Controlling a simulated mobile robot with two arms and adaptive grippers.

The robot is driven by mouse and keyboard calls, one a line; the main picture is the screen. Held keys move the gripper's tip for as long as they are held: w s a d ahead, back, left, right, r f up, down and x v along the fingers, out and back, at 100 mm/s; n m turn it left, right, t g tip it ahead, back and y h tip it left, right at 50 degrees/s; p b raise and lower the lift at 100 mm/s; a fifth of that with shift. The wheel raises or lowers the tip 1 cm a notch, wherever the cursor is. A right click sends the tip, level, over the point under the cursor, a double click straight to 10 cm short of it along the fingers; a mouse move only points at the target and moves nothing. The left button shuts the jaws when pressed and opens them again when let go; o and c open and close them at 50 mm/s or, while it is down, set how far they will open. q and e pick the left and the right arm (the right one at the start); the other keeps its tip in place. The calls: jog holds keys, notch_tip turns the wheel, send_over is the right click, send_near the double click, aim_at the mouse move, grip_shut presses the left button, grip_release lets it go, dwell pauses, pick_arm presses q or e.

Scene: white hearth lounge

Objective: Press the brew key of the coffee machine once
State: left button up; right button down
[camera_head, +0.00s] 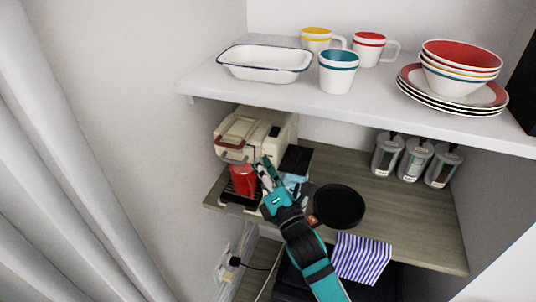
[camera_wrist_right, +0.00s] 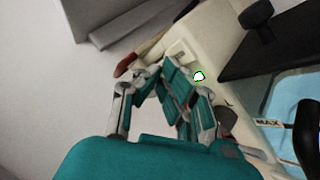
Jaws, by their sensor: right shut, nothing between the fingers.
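The cream coffee machine (camera_head: 236,130) stands at the left end of the wooden shelf, with a red cup (camera_head: 243,180) under its spout. In the right wrist view its cream body (camera_wrist_right: 222,30) fills the upper right. A small white round spot with a green rim (camera_wrist_right: 199,76), seemingly the brew key, shows there just right of the fingers. My right gripper (camera_head: 264,166) is shut and empty, its fingertips close to the machine's front. It also shows in the wrist view (camera_wrist_right: 158,74). I cannot tell whether it touches the machine. My left gripper is out of view.
A black round pan (camera_head: 338,206) and a striped cloth (camera_head: 361,258) lie right of my arm. Several lidded jars (camera_head: 415,160) stand farther right. An upper white shelf (camera_head: 290,98) with mugs, bowls and a baking dish overhangs the machine. A wall is close on the left.

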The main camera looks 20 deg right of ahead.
jog(key=shift+w+d, duration=0.25)
jog(key=shift+w, duration=0.1)
dwell(0.7)
dwell(0.4)
jog(key=shift+s+a, duration=0.5)
jog(key=shift+s, duration=0.2)
jog(key=shift+s+a, duration=0.7)
jog(key=shift+s, duration=0.35)
jog(key=shift+s+a, duration=0.65)
jog(key=shift+s, duration=0.35)
